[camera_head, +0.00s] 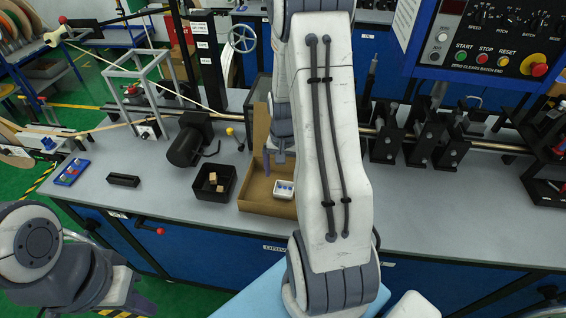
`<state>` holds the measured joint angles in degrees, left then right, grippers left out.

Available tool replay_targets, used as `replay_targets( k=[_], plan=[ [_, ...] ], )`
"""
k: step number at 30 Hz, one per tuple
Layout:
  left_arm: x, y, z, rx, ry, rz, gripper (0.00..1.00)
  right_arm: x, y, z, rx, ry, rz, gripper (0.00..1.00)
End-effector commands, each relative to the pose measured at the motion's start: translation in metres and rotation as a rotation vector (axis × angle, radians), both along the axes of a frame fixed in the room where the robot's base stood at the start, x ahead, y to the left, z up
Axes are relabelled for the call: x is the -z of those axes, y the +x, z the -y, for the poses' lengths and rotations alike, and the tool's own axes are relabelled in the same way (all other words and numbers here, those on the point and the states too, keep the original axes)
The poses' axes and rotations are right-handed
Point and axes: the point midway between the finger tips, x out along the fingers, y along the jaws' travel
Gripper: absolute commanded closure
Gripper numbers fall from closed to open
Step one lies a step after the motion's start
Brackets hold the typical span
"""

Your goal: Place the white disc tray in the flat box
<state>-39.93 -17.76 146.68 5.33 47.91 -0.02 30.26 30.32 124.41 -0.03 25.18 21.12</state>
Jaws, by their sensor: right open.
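The white disc tray (284,189) is small, with blue pieces in it. It sits inside the flat box (256,196), a low open cardboard box on the grey bench, near the box's front wall. My right arm crosses the middle of the view and hides the right part of the box. My right gripper (275,160) points down over the box, just behind the tray. Its fingers are apart and look clear of the tray. My left arm shows at the lower left, but its gripper cannot be seen.
A black bin (213,183) with wooden blocks stands just left of the box, with a black motor (188,145) behind it. A black bar (123,180) lies further left. A control panel (487,40) hangs at upper right. The bench front is mostly clear.

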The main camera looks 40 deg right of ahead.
Motion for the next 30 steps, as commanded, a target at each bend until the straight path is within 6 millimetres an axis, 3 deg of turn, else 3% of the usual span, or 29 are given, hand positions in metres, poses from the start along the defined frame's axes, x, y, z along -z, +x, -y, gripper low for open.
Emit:
replay_targets(
  k=[3, 7, 16, 19, 23, 25, 30],
  plan=[
    [0.004, 0.000, 0.000, 0.000, 0.000, 0.000, 1.00, -0.023, 0.001, 0.001, 0.000, -0.003, 0.005, 0.00],
    [0.005, 0.000, 0.000, 0.000, 0.000, 0.000, 1.00, -0.041, 0.001, 0.000, 0.000, -0.001, 0.002, 0.00],
    [0.006, 0.000, 0.000, 0.000, 0.000, 0.000, 1.00, -0.051, 0.000, -0.001, -0.004, 0.001, -0.001, 0.00],
    [0.006, 0.000, 0.000, 0.000, 0.000, 0.000, 1.00, -0.057, 0.004, -0.018, -0.058, 0.000, 0.004, 0.00],
    [0.006, 0.000, 0.000, 0.000, 0.000, 0.000, 1.00, -0.078, 0.010, -0.079, -0.265, 0.003, 0.016, 0.00],
    [0.006, 0.000, 0.000, 0.000, 0.000, 0.000, 1.00, -0.093, 0.004, -0.125, -0.430, 0.007, 0.025, 0.00],
    [0.006, 0.000, 0.000, 0.000, 0.000, 0.000, 1.00, -0.123, -0.041, -0.228, -0.858, 0.025, 0.046, 0.00]
  ],
)
